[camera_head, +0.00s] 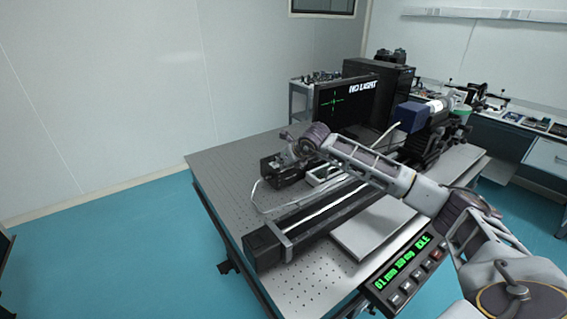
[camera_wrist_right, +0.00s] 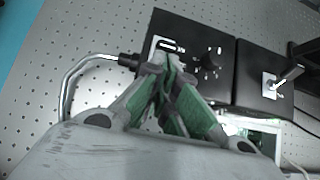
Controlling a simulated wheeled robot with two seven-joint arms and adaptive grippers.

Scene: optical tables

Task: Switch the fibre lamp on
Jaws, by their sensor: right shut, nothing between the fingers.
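The fibre lamp appears to be the black box (camera_wrist_right: 220,45) in the right wrist view, with a dark knob (camera_wrist_right: 207,63) on its face and a silver light guide (camera_wrist_right: 68,82) leaving its left side. Beside it is a second black box (camera_wrist_right: 248,62) with a silver toggle lever (camera_wrist_right: 288,77). My right gripper (camera_wrist_right: 165,65) is shut and empty, its fingertips over the left part of the lamp box, left of the knob. Whether they touch it I cannot tell. In the head view the right gripper (camera_head: 285,155) is above the black boxes (camera_head: 268,172), partly hiding them. My left gripper is not in view.
A monitor (camera_head: 345,103) reading "NO LIGHT" stands behind on the perforated optical table (camera_head: 235,160). A long black rail (camera_head: 315,222) and a controller reading "IDLE" (camera_head: 408,270) are at the front. A blue-ended instrument (camera_head: 410,117) stands right. The table's left side is bare.

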